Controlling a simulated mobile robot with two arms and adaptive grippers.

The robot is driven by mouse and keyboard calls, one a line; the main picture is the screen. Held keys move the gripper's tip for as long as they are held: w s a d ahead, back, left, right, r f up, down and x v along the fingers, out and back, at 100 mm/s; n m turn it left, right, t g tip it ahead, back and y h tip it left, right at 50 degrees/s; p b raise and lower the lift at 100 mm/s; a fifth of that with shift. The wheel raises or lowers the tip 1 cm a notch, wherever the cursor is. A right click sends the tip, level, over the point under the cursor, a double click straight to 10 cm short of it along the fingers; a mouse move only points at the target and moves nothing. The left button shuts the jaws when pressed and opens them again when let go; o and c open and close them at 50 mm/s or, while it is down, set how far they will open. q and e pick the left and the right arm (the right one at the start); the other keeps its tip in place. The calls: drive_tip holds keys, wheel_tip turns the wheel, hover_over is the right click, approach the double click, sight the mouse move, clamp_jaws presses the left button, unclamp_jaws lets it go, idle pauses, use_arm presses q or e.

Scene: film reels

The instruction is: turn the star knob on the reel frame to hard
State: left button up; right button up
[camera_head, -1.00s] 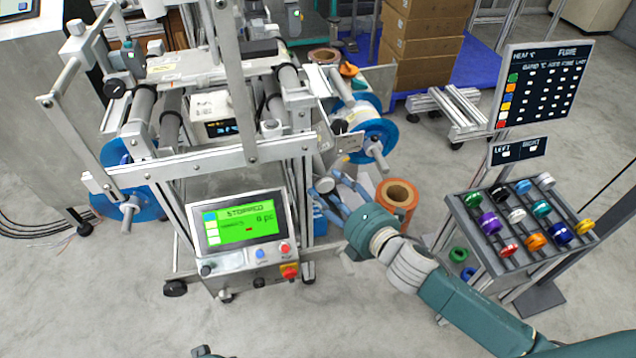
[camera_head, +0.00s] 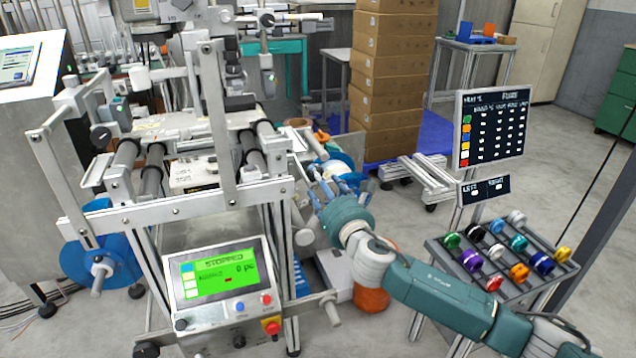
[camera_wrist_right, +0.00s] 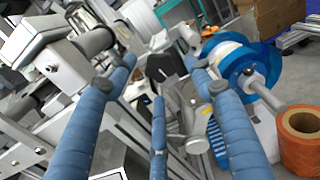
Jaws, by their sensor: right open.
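The reel frame (camera_head: 190,217) is a silver machine with rollers and blue reels on its sides. My right gripper (camera_head: 325,188) is at the frame's right side, in front of the right blue reel (camera_head: 345,162). In the right wrist view its blue fingers (camera_wrist_right: 160,78) are spread, with nothing held between them. A dark knob-like part (camera_wrist_right: 160,68) shows between and beyond the fingertips, apart from them as far as I can tell; it may be the star knob. Its setting marks are not readable. In the head view the fingers hide that spot. My left gripper is not in view.
A control box with a green "STOPPED" screen (camera_head: 222,277) is on the frame's front. An orange roll (camera_head: 371,298) is low behind my right arm. A rack of coloured spools (camera_head: 500,262) and a dark sign board (camera_head: 492,127) stand right. Stacked boxes (camera_head: 393,90) are behind.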

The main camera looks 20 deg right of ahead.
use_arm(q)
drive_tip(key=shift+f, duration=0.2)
use_arm(e)
drive_tip(key=w, duration=0.2)
drive_tip(key=shift+w+a, duration=0.1)
drive_tip(key=shift+w, duration=0.25)
drive_tip(key=c, duration=1.2)
drive_tip(key=shift+o, duration=0.2)
drive_tip(key=shift+f, duration=0.1)
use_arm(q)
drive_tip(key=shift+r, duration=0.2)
use_arm(e)
drive_tip(key=shift+m, duration=0.5)
use_arm(q)
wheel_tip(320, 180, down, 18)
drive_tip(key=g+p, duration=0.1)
drive_tip(key=p, duration=0.4)
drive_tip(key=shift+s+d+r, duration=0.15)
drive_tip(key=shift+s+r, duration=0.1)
use_arm(e)
drive_tip(key=shift+f+m, duration=0.1)
drive_tip(key=shift+m, duration=8.9)
